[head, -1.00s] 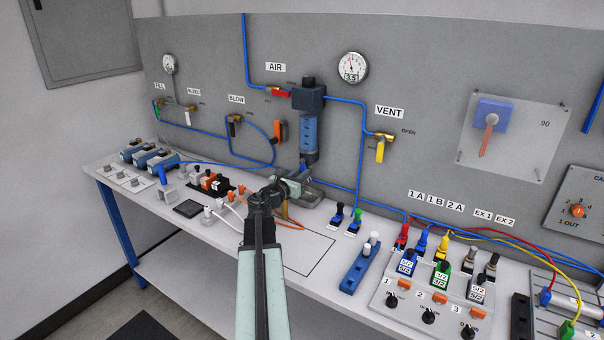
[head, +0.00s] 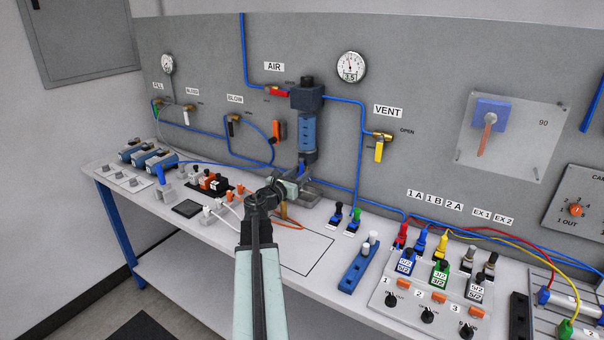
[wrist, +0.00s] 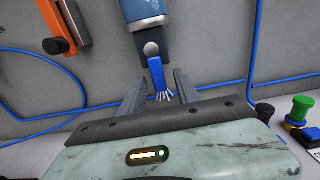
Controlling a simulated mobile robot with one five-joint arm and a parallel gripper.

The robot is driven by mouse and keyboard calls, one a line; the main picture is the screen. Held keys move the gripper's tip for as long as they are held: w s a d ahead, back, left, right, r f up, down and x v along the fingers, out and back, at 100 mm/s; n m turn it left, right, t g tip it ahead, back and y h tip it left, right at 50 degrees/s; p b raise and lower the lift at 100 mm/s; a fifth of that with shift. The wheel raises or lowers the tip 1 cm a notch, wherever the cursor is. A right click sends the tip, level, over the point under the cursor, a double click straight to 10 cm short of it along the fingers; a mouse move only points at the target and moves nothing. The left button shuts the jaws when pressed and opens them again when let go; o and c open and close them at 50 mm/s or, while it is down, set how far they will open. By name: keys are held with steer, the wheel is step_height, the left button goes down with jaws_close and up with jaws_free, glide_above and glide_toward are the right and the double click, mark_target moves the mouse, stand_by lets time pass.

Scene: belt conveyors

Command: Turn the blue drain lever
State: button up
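The blue drain lever (wrist: 156,75) hangs from a round grey pivot (wrist: 151,49) under the filter bowl in the wrist view. The bowl (head: 308,132) is blue and mounted on the panel below a dark regulator block. In the wrist view my gripper (wrist: 161,82) is open, with one finger on each side of the lever and a visible gap on both sides. White tick marks show at the lever's lower end.
Blue hoses (head: 361,150) run along the panel. Black and green plugs (head: 354,219) stand on the bench to the right of my gripper.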

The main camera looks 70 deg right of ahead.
steer(key=v, duration=0.6)
steer(key=shift+a, duration=0.35)
